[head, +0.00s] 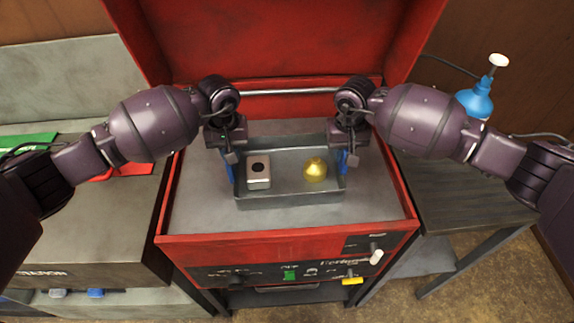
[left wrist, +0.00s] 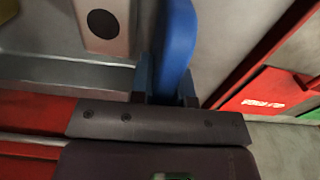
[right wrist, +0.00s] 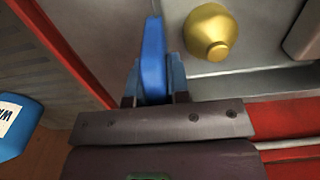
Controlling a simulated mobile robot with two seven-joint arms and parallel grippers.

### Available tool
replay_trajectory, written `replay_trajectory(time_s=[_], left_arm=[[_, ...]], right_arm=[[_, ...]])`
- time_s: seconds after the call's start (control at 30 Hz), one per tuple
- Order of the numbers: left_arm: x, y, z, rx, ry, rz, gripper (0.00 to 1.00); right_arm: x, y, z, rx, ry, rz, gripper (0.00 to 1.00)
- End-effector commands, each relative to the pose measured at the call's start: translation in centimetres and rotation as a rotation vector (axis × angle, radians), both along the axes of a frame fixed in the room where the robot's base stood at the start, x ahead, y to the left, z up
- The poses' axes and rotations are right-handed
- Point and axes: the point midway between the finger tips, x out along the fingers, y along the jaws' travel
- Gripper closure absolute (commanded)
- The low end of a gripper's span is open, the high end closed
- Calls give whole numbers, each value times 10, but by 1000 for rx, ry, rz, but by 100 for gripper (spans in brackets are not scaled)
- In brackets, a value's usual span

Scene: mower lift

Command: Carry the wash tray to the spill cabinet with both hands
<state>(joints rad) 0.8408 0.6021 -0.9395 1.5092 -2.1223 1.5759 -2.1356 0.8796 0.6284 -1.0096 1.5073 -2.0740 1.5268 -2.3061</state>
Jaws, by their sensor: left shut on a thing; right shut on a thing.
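The wash tray (head: 290,201) is a grey metal tray with blue end handles, in the middle of the head view over the grey top of a red cabinet. It holds a pale block with a dark round hole (head: 259,171) on the left and a gold knob-like part (head: 315,169) on the right. My left gripper (head: 230,160) is shut on the left blue handle (left wrist: 174,45). My right gripper (head: 344,160) is shut on the right blue handle (right wrist: 153,60). I cannot tell whether the tray touches the surface below. The fingertips are partly hidden in the head view.
The red cabinet (head: 180,240) has a raised red lid (head: 270,40) behind the tray and a front panel with knobs. A dark bench with a blue bottle (head: 476,100) stands at right. At left is another unit with green (head: 28,142) and red items on it.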

Motion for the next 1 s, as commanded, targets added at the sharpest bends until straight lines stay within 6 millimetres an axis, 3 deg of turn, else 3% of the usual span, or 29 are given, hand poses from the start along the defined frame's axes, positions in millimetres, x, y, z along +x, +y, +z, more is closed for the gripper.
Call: replay_trajectory(time_s=[1.0], left_arm=[[1,0,50,0,-2,0,100]], right_arm=[[1,0,50,0,-2,-1,100]])
